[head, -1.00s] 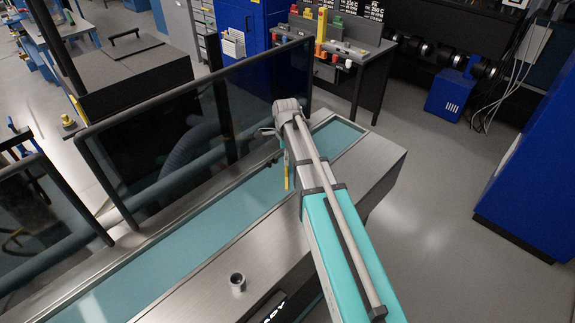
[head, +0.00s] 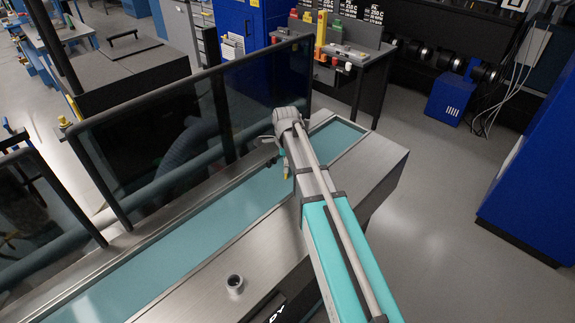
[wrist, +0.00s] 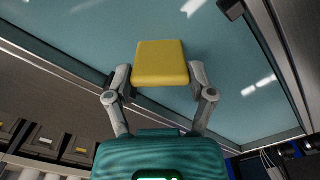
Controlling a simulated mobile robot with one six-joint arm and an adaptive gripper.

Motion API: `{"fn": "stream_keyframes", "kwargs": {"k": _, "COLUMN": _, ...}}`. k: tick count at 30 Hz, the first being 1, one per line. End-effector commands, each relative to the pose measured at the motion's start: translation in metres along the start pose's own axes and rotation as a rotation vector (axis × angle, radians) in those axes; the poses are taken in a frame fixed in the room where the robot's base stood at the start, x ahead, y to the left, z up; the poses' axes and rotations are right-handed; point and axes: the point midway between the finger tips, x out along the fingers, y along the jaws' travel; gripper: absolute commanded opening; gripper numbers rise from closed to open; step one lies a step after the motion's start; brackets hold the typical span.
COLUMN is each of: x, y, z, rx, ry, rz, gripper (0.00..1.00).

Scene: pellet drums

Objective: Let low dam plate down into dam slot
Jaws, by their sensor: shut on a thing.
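The yellow low dam plate (wrist: 162,62) is between the two fingers of my gripper (wrist: 161,76) in the wrist view, with its yellow face toward the camera. My gripper is shut on it, over the blue-green water of the trough (head: 215,232). In the head view my gripper (head: 283,158) is mostly hidden by my wrist, and only a small yellowish bit shows below it. I cannot make out the dam slot in either view, nor tell whether the plate touches the water or a slot.
A dark glass guard (head: 170,140) with a black frame runs along the trough's far side, close to my wrist. A metal deck (head: 345,185) borders its near side, with a short round fitting (head: 234,284) on it. A tool bench (head: 345,55) stands behind.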

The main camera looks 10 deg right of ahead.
Motion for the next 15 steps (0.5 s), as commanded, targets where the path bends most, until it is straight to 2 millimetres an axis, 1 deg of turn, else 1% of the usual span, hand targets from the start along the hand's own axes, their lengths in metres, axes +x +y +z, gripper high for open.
{"fn": "stream_keyframes", "kwargs": {"k": 5, "x": -0.0001, "y": 0.0001, "z": 0.0002, "rx": 0.000, "ry": 0.000, "rz": 0.000, "gripper": 0.09}}
{"fn": "stream_keyframes", "kwargs": {"k": 11, "x": 0.0049, "y": 0.0001, "z": 0.0004, "rx": -0.001, "ry": 0.000, "rz": 0.000, "gripper": 0.09}}
{"fn": "stream_keyframes", "kwargs": {"k": 12, "x": 0.0035, "y": 0.0001, "z": 0.0004, "rx": -0.001, "ry": 0.000, "rz": 0.000, "gripper": 0.78}}
{"fn": "stream_keyframes", "kwargs": {"k": 14, "x": 0.0033, "y": 0.0001, "z": 0.0004, "rx": -0.001, "ry": 0.000, "rz": 0.000, "gripper": 0.89}}
{"fn": "stream_keyframes", "kwargs": {"k": 15, "x": 0.0033, "y": 0.0001, "z": 0.0005, "rx": -0.001, "ry": 0.000, "rz": 0.000, "gripper": 0.96}}
